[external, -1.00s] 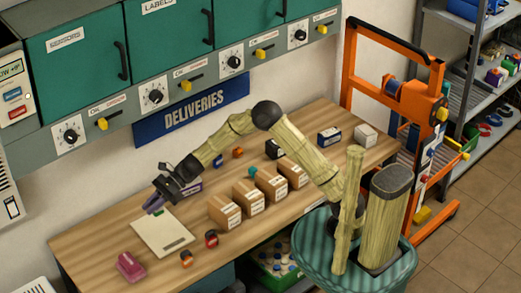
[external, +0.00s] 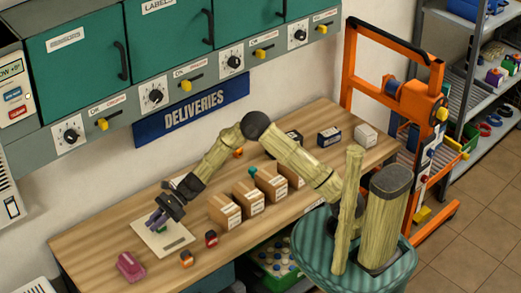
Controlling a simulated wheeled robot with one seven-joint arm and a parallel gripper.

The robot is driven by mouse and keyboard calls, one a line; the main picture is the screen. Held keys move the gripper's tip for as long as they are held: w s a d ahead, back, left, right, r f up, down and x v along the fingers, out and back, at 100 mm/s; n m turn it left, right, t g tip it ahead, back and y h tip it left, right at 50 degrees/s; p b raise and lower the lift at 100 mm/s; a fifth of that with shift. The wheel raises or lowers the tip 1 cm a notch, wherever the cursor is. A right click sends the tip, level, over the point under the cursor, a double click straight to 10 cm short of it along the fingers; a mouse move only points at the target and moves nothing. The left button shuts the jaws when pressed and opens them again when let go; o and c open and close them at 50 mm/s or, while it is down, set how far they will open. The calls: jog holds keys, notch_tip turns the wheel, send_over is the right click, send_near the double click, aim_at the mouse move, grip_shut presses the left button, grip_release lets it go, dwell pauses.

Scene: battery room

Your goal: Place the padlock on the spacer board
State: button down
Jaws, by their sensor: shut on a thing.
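My gripper (external: 164,214) points down over the left part of the wooden bench, above a flat cream board (external: 160,246) that I take for the spacer board. It is shut on a small purple thing (external: 154,217), which I take for the padlock. The fingers hide part of it, and its shape is too small to make out fully. It is over the far half of the board; whether it touches the board I cannot tell. The near part of the board is bare apart from a dark strip.
A row of cardboard boxes (external: 224,211) stands right of the board. A small red item (external: 211,239), an orange item (external: 186,259) and a pink object (external: 130,266) lie near the front edge. Dark and white boxes (external: 365,135) stand at the far right. Bench left of the board is clear.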

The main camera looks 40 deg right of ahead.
jog(key=shift+f, duration=0.15)
jog(key=c, duration=1.3)
grip_release()
jog(key=shift+r, duration=0.2)
jog(key=shift+d, duration=0.15)
jog(key=b+v, duration=0.1)
jog(key=v, duration=1)
jog(key=shift+d+r, duration=0.15)
jog(key=shift+d, duration=0.2)
